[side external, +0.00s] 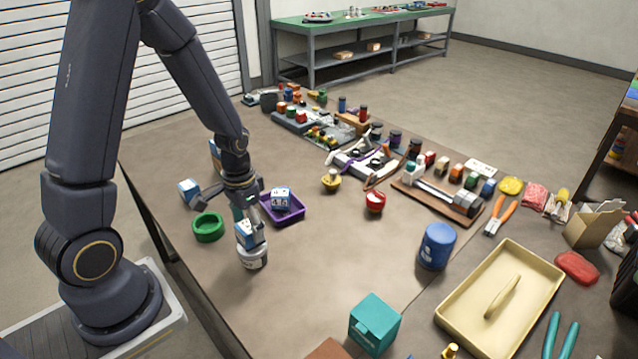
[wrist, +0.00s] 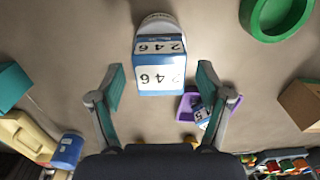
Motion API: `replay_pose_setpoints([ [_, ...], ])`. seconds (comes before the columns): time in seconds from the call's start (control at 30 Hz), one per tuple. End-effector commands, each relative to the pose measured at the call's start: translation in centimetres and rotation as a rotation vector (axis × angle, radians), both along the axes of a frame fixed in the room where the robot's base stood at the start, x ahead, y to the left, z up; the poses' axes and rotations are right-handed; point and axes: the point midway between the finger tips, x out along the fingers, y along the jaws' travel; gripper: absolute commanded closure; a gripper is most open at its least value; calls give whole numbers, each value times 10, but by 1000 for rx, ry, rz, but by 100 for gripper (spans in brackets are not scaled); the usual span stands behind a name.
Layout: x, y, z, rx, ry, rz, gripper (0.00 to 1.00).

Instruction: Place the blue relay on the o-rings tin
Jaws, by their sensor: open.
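A blue and white relay (side external: 245,236) marked 246 sits on top of a white and grey round tin (side external: 254,260), which I take for the o-rings tin; its label is not readable. In the wrist view the relay (wrist: 160,78) is ahead of my gripper, and the tin's pale rim (wrist: 158,19) shows past its far edge. My gripper (wrist: 161,82) is open, with one teal-padded finger to each side of the relay and a gap on both sides. In the side view my gripper (side external: 250,212) is just above the relay, partly overlapping it.
A purple tray (side external: 296,215) holding another blue-white relay (side external: 281,195) stands close behind. A green ring (side external: 208,228) and a third blue-white box (side external: 188,190) lie to the left. A blue canister (side external: 437,246) stands right. The table in front of the tin is clear.

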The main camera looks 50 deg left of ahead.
Motion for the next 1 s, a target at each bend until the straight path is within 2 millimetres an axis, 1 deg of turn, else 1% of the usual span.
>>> replay_pose_setpoints([
  [0.03,2,1,14,3,-9,0,23],
  [0.2,2,0,52,2,-7,0,23],
  [0.3,1,0,69,2,-5,0,23],
  [0.5,0,-2,91,3,-12,-1,23],
  [0.57,-1,-7,104,9,-38,-2,23],
  [0.63,-4,-17,125,19,-88,-5,23],
  [0.67,-6,-22,136,23,-116,-5,23],
  [0.7,-10,-30,151,28,-157,-6,23],
  [0.77,-20,-42,173,32,-220,-6,23],
  [0.8,-27,-50,186,32,-261,-8,23],
  [0.9,-47,-66,211,25,-356,-7,23],
  [1.0,-64,-77,227,13,-428,-4,23],
])
